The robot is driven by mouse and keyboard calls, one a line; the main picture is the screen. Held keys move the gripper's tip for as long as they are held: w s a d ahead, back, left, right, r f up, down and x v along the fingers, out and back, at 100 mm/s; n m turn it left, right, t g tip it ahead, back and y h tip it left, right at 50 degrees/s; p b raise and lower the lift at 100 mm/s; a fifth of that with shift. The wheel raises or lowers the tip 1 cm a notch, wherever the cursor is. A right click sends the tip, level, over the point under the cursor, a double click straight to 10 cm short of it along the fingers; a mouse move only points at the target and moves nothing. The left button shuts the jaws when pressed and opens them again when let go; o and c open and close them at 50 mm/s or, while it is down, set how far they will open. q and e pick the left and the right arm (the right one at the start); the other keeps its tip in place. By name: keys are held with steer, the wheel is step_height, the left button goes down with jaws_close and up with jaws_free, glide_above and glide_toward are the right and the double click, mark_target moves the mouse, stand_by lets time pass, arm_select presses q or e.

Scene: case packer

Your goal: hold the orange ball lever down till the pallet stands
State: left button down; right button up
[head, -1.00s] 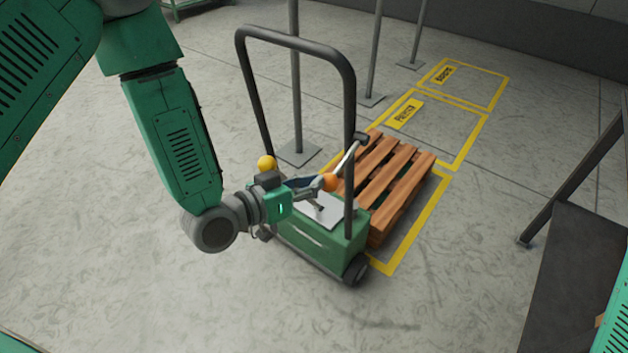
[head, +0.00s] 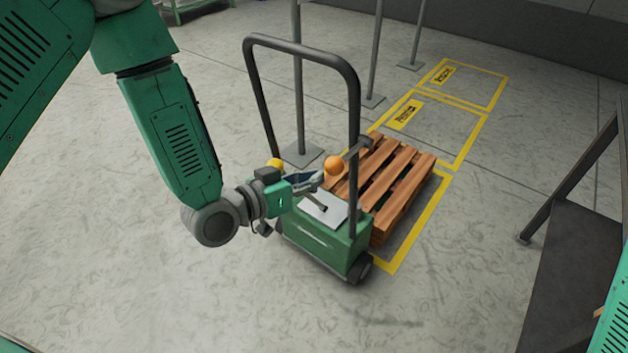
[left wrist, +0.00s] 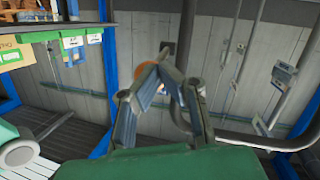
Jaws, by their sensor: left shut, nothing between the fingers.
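The orange ball (head: 335,166) is the knob of a lever on a green wheeled truck (head: 322,243) with a tall black hoop handle (head: 300,43). My left gripper (head: 318,177) is shut and empty, its fingertips just left of and below the ball; I cannot tell whether they touch. In the left wrist view the orange ball (left wrist: 125,83) is partly hidden behind the closed fingers (left wrist: 160,72). A brown wooden pallet (head: 408,180) lies flat just beyond the truck, partly hidden by it. My right gripper is not in view.
A yellow ball (head: 275,164) shows beside my left wrist. Yellow floor outlines (head: 470,135) run behind the pallet. Grey posts (head: 298,90) stand behind the truck. A dark platform (head: 570,270) is at right. The floor in front is clear.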

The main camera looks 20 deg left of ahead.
arm_select(q)
steer(key=shift+w+a+f+v, duration=0.3)
steer(key=shift+a+v, duration=0.15)
steer(key=shift+v, duration=5.15)
steer(key=s+a+f+n+g+y, duration=0.1)
steer(key=s+f+g+y, duration=0.2)
steer(key=s+f, duration=0.3)
steer(key=s+a+f+g+y, duration=0.2)
steer(key=s+f+g, duration=0.15)
steer(key=f, duration=0.55)
steer(key=s+a+f+n+g+y, duration=0.1)
steer(key=s+a+f+g+y, duration=0.1)
steer(key=s, duration=0.3)
steer(key=s+a+f+g+y, duration=0.1)
steer(key=s+a+f+g, duration=0.1)
steer(key=s+g, duration=0.2)
steer(key=shift+s+a+f+n+y+p, duration=0.3)
steer(key=shift+s+f+n+y+p, duration=0.1)
steer(key=shift+s, duration=0.65)
